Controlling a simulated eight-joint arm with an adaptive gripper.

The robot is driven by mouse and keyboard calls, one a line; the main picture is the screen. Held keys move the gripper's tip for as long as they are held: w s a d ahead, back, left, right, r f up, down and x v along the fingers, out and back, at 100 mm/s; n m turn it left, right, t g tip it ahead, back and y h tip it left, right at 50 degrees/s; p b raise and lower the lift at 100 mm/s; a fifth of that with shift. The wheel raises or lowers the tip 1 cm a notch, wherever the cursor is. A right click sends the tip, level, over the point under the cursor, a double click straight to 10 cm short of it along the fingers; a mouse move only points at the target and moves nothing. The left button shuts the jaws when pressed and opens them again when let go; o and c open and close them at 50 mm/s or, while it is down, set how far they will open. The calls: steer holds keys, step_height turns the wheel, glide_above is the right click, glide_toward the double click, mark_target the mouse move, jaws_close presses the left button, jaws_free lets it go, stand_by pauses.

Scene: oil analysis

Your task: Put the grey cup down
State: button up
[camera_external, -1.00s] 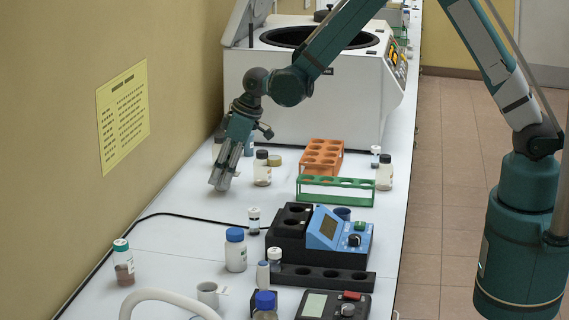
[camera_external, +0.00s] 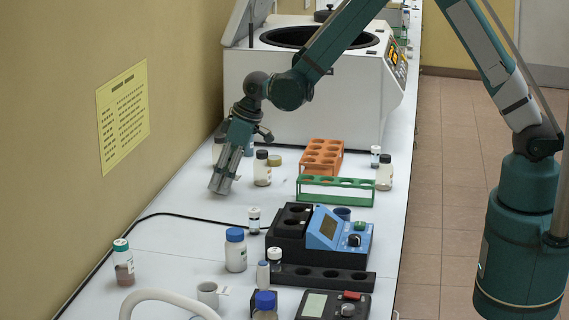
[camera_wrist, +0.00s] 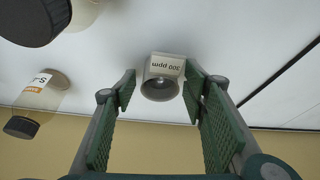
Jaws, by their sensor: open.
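A small grey cup (camera_wrist: 163,68) with a white "300 ppm" label shows in the wrist view, on the white bench. Its round mouth faces the camera. My gripper (camera_wrist: 160,90) is open, with one green-padded finger on each side of the cup. A narrow gap shows at the left finger; whether the right finger touches the cup I cannot tell. In the external view my gripper (camera_external: 222,186) points down, low over the bench near the wall. The cup is hard to make out there. Another grey cup (camera_external: 208,293) with a tag stands near the front.
A labelled bottle (camera_external: 262,170) stands just right of my gripper; bottles also show at left in the wrist view (camera_wrist: 40,95). Orange (camera_external: 322,155) and green (camera_external: 336,188) racks stand further right, a centrifuge (camera_external: 300,95) behind.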

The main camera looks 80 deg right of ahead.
mark_target(237, 176)
steer(key=shift+r, duration=0.1)
steer(key=v, duration=1.2)
steer(key=shift+p, duration=0.4)
steer(key=shift+r, duration=0.1)
stand_by(0.4)
steer(key=s+a+r+t, duration=0.1)
steer(key=s+a+r, duration=0.2)
steer(key=s+r, duration=0.6)
steer(key=s+a+r, duration=0.4)
steer(key=s+r, duration=0.4)
steer(key=s, duration=0.4)
steer(key=s+a+m+t, duration=0.1)
steer(key=s+a+t, duration=0.1)
steer(key=s, duration=2)
steer(key=shift+s+a+m+h, duration=0.15)
steer(key=shift+a+m+h, duration=0.15)
steer(key=shift+a, duration=0.25)
